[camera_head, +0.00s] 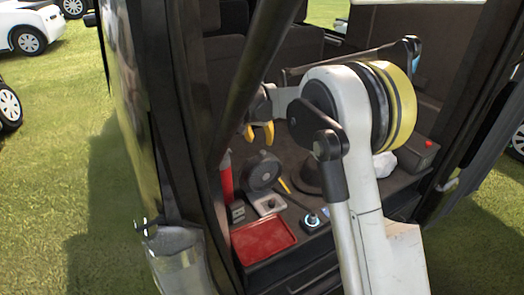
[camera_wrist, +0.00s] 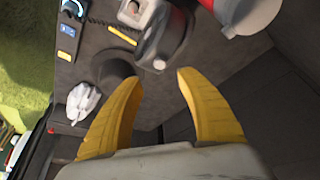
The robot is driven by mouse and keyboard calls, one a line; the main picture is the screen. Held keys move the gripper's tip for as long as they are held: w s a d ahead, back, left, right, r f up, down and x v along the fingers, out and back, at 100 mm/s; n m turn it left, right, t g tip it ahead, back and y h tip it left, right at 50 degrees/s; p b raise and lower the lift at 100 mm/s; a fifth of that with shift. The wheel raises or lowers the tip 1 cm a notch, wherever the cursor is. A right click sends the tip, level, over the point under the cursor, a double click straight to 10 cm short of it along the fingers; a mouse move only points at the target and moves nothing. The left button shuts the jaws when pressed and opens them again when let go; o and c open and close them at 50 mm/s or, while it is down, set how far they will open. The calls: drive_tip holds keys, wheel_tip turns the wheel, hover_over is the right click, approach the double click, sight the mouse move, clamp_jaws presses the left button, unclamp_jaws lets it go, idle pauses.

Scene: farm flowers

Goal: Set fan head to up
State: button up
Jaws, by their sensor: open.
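The fan is a small dark unit with a round head (camera_head: 263,171) above a pale base (camera_head: 269,204), in the back of the vehicle. In the head view its round face is turned toward the camera; I cannot tell its exact tilt. In the wrist view my gripper (camera_wrist: 158,77) is open with nothing between the fingers.
A red tray (camera_head: 263,239) lies in front of the fan. A red cylinder (camera_head: 226,178) stands at its left, near the door frame.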

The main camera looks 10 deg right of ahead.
sight(263, 152)
drive_tip(key=b+x, duration=0.2)
drive_tip(key=x, duration=0.7)
clamp_jaws()
